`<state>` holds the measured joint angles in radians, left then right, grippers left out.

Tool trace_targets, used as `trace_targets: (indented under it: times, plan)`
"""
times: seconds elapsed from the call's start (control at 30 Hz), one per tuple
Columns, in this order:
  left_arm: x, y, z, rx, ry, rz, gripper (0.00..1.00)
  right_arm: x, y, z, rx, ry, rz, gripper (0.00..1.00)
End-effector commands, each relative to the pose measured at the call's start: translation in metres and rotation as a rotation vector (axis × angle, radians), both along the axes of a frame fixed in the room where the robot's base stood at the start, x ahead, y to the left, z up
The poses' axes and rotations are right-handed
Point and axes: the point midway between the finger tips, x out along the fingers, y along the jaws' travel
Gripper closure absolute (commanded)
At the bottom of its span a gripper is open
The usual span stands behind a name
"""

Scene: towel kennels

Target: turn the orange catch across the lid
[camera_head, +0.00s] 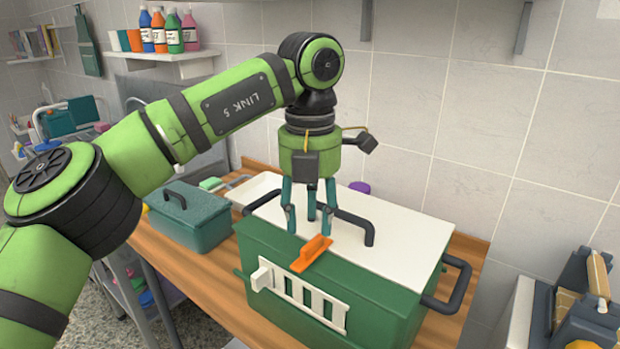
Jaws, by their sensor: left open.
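The orange catch (311,254) sits at the front edge of the white lid (390,228) of a large green box (380,302). It lies at a slant, its near end toward the box's front face. My left gripper (309,229) points down just behind the catch, over the front part of the lid. Its fingers are open with a gap between them, and nothing shows held. I cannot tell whether a fingertip touches the catch or the lid. The arm and gripper hide part of the lid. My right gripper is out of view.
The lid has a black handle (368,226) close to my right-hand finger. A white slatted vent (310,300) is on the box front, and a black side handle (458,284) sticks out right. A smaller green box (205,228) stands left on the wooden bench (172,262).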

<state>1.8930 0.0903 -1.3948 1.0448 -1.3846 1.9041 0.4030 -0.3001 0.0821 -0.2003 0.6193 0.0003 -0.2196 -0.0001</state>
Motion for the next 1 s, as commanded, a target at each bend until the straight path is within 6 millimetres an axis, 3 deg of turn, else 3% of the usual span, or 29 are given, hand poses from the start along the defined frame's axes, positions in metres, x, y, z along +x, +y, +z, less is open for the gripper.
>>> trace_targets:
  times: [0.2, 0.4, 1.0]
  plan:
    - [-0.001, -0.001, 0.050, -0.002, -0.002, 0.002, 0.56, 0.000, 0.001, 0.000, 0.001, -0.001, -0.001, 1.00]
    - [0.000, 0.000, 0.071, 0.002, 0.000, 0.002, 0.56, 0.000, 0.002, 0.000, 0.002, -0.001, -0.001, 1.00]
    - [-0.001, 0.000, 0.080, 0.000, 0.000, -0.001, 0.56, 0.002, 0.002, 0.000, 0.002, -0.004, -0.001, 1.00]
